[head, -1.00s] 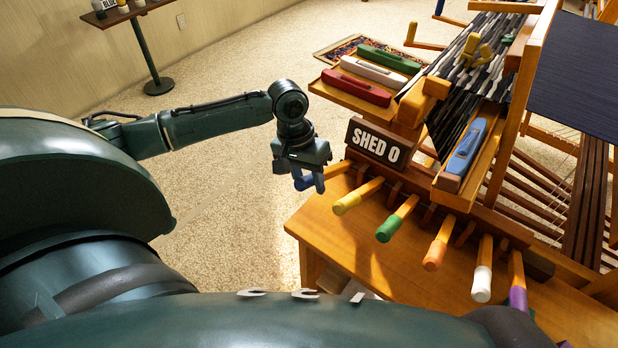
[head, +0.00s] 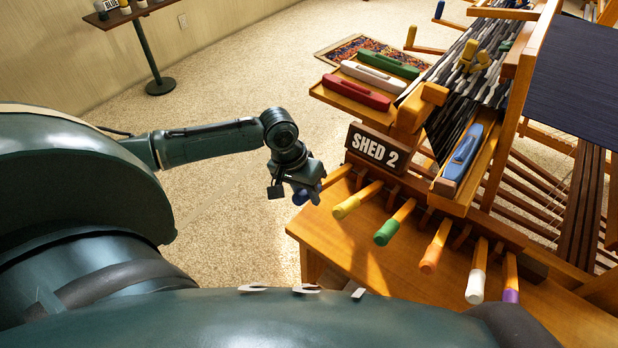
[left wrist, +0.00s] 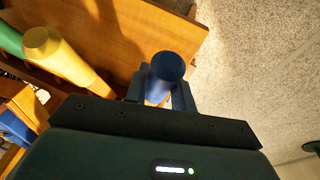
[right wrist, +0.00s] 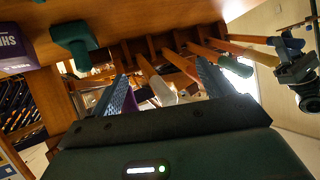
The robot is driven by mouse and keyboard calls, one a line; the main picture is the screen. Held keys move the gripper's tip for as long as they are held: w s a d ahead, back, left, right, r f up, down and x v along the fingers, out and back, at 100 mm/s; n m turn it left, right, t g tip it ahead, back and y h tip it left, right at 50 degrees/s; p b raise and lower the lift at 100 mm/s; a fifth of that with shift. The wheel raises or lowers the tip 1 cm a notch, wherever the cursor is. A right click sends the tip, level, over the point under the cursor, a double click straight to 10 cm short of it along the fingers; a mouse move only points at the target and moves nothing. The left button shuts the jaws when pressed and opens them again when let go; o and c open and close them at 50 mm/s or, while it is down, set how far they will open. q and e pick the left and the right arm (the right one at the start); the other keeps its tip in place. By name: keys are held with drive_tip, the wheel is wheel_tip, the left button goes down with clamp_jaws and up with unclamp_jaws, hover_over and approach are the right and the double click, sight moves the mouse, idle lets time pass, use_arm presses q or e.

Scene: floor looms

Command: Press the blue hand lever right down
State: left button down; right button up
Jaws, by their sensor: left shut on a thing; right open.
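The blue hand lever (head: 300,197) is the leftmost of the row of coloured levers on the loom's front. My left gripper (head: 308,188) is shut on its blue end. The left wrist view shows the round blue tip (left wrist: 166,68) between the two fingers. The other levers stay higher up along the row. The sign above them reads "SHED 2" (head: 378,147). My right gripper (right wrist: 160,72) is open and empty in the right wrist view, with the white lever (right wrist: 163,92) seen between its fingers; I cannot tell how near it is.
Next to the blue lever is the yellow one (head: 346,207), then green (head: 387,232), orange (head: 431,259), white (head: 475,287) and purple (head: 511,296). The wooden bench (head: 380,275) lies below. A blue shuttle (head: 462,155) rests in its tray. Carpet is free at left.

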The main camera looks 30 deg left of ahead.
use_arm(q)
drive_tip(key=shift+s+f+t, duration=0.3)
drive_tip(key=shift+f+t, duration=0.2)
drive_tip(key=shift+f, duration=0.4)
drive_tip(key=c, duration=1.2)
unclamp_jaws()
drive_tip(key=shift+o, duration=0.2)
drive_tip(key=shift+r, duration=0.1)
